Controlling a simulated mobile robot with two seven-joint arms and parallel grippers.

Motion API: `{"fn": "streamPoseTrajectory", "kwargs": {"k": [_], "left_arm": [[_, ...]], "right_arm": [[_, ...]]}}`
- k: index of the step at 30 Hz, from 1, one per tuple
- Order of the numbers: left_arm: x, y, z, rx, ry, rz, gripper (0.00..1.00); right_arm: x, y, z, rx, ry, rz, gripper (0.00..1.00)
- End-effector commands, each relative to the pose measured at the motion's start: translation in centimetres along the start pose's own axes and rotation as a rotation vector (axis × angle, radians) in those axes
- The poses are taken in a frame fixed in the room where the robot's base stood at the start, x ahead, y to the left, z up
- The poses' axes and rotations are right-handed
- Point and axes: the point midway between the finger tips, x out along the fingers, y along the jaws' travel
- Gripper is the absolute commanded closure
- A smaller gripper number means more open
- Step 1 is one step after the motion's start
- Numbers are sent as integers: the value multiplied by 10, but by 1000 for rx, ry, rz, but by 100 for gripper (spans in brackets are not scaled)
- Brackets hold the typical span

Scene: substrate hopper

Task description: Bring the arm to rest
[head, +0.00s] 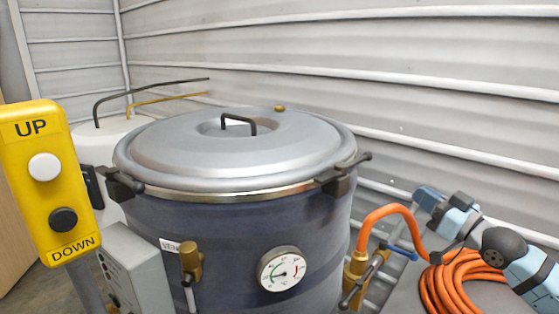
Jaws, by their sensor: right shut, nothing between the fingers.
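My right arm comes in from the right edge, with light-blue and dark links. My right gripper (430,199) is at its far end, shut and empty. It is held up to the right of the large vessel (225,235), apart from it, near the corrugated wall. My left gripper is out of view.
The vessel has a domed grey lid (190,155) with clamps and a round gauge (282,269). An orange hose (385,212) rises from a brass valve (355,268) to a coil (440,292) below my right arm. A ribbed wall (400,110) closes the back.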

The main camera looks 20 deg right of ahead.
Motion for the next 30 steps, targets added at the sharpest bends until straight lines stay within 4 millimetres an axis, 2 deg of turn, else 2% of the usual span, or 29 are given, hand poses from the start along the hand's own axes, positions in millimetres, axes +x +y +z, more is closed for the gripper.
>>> {"fn": "streamPoseTrajectory", "kwargs": {"k": [2, 5, 8, 10, 12, 15, 18, 21, 24, 30], "left_arm": [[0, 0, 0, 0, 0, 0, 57], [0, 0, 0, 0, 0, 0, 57], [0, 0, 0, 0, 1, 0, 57], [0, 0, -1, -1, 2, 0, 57], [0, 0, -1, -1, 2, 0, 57], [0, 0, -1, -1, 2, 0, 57], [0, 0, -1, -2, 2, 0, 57], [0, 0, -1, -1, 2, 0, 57], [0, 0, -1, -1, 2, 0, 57], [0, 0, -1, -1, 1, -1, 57]], "right_arm": [[-1, -1, 4, 0, -9, 1, 100], [-6, -9, 26, 2, -71, 9, 100], [-19, -29, 74, 1, -210, 22, 100], [-35, -50, 117, -3, -347, 32, 100], [-55, -77, 159, -6, -499, 41, 100], [-89, -119, 210, -13, -713, 50, 100], [-119, -156, 242, -18, -890, 54, 100], [-145, -185, 260, -19, -1028, 59, 100], [-165, -209, 269, -19, -1138, 63, 100], [-197, -247, 276, -11, -1310, 68, 100]]}}
